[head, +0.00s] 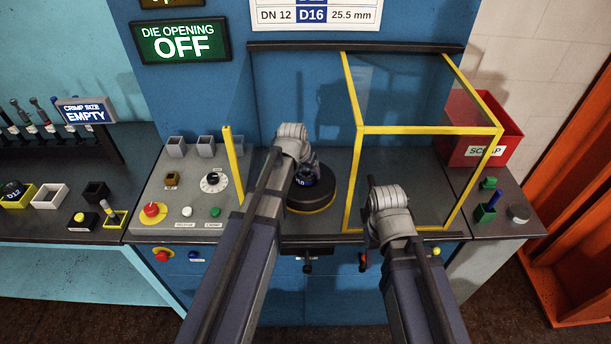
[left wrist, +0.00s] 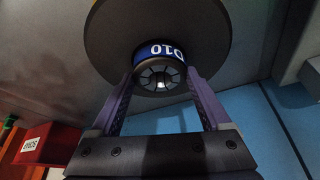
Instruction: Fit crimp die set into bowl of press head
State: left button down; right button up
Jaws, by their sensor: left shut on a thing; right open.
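The crimp die set (head: 303,181), a dark ring with a blue band, sits at the press head (head: 312,203), a dark round body with a yellow ring at its base. In the left wrist view the die set (left wrist: 160,72) shows a "D10" label, upside down, and dark segments around a small bright hole. My left gripper (left wrist: 160,88) is shut on it, one finger each side. The dark disc of the press head (left wrist: 205,30) is right behind it; I cannot tell how deep the die sits. My right gripper (head: 373,183) is open, its fingers mostly hidden by its wrist.
A yellow-framed clear guard (head: 430,130) stands right of the press head. A control panel (head: 185,190) with knobs and buttons lies left. A red scrap bin (head: 482,130) is far right. A D12 block (head: 15,195) lies far left. Signs read "OFF", "EMPTY" and "D16".

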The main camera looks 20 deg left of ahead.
pick_arm(q)
jog(key=shift+r, duration=0.1)
jog(key=shift+f, duration=0.25)
grip_release()
jog(key=shift+r, duration=0.1)
jog(key=d+p+v, duration=0.1)
jog(key=p+v, duration=1)
jog(key=v, duration=0.1)
jog(key=s+d+m+g+y, duration=0.1)
jog(key=s+d+g, duration=0.1)
jog(key=s+d, duration=0.4)
jog(key=s+d+f+m+g+y, duration=0.1)
jog(key=s+d+g, duration=0.1)
jog(key=s+d, duration=0.5)
jog(key=s, duration=0.6)
jog(key=shift+f+m+g, duration=0.15)
jog(key=shift+m+g, duration=0.15)
jog(key=shift+g, duration=0.1)
